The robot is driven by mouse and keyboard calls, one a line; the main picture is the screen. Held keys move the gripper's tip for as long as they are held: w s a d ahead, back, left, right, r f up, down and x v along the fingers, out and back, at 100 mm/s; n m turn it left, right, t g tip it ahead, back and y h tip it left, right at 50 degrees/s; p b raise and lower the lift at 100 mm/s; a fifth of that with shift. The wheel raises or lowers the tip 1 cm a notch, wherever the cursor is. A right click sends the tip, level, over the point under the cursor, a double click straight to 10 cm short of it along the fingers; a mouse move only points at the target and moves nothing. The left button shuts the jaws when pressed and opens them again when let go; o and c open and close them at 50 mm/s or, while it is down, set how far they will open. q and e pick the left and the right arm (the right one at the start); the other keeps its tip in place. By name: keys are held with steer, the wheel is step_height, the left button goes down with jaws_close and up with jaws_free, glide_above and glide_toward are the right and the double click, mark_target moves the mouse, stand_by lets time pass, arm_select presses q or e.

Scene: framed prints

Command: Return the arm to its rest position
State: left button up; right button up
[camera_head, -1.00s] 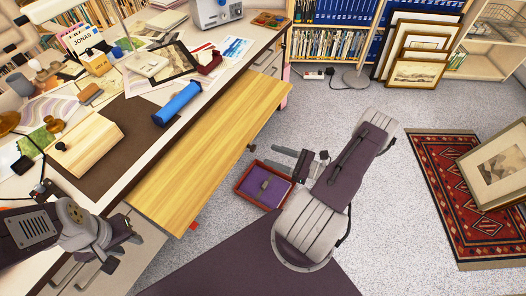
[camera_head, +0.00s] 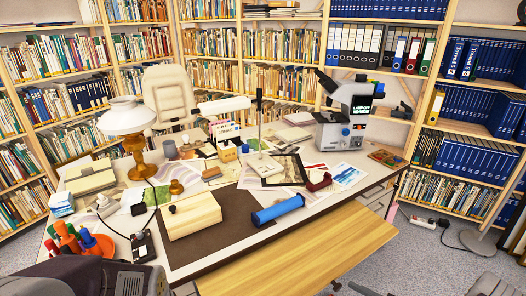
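Part of my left arm (camera_head: 85,280), dark and with a vented face, shows at the bottom left, in front of the desk's near left corner. Its gripper fingers are not in the picture. A grey link of my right arm (camera_head: 490,286) shows at the bottom right, over the floor. A small dark piece of what looks like my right gripper (camera_head: 367,291) is cut off by the bottom edge; I cannot see its fingers' opening. I see nothing held.
The desk carries a brass lamp (camera_head: 130,125), wooden box (camera_head: 192,216), blue roll (camera_head: 278,210), microscope (camera_head: 347,115) and orange tray (camera_head: 98,247) with colored bottles. A wooden board (camera_head: 320,250) sticks out in front. Bookshelves line the back.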

steer(key=w+a+r+n+g+y, duration=0.2)
steer(key=a+r+n+g, duration=0.6)
steer(key=a, duration=0.4)
steer(key=s+a+r+n+g+h, duration=0.1)
steer(key=s+a+n+g+h, duration=0.65)
steer(key=s+n, duration=0.45)
steer(key=w+d+f+n+t+h, duration=0.25)
steer(key=d+n+t+h, duration=0.25)
steer(key=d+h, duration=0.25)
step_height(320, 180, up, 15)
steer(key=p, duration=1.4)
steer(key=shift+f+p, duration=0.2)
steer(key=shift+p, duration=0.15)
